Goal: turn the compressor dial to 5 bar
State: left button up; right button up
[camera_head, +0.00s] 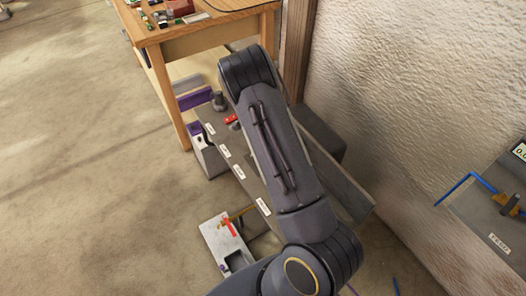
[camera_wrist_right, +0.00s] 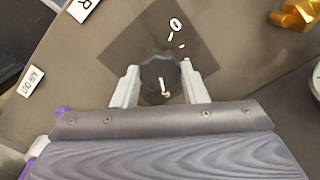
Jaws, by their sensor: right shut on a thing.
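The dial's dark round knob (camera_wrist_right: 162,72) sits on a darker square plate (camera_wrist_right: 198,45) in the right wrist view. The plate has a white 0 and several white ticks above the knob. The knob bears a short white mark near its lower side, close to my gripper. My right gripper (camera_wrist_right: 160,88) is shut on the knob, one pale finger on each side. The rest of the scale is hidden or too small to read. In the head view my own dark arm covers the middle, and neither the dial nor the right gripper can be made out there. My left gripper is not in view.
In the right wrist view a brass fitting (camera_wrist_right: 296,14) is at the upper right and an AIR OUT label (camera_wrist_right: 32,80) at the left. In the head view a wooden table (camera_head: 205,36) stands at the back, and a grey box with a display (camera_head: 519,150) at the right.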

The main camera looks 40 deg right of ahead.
jog(key=shift+m, duration=0.3)
jog(key=o, duration=1)
jog(key=shift+r, duration=0.1)
jog(key=shift+r, duration=3.85)
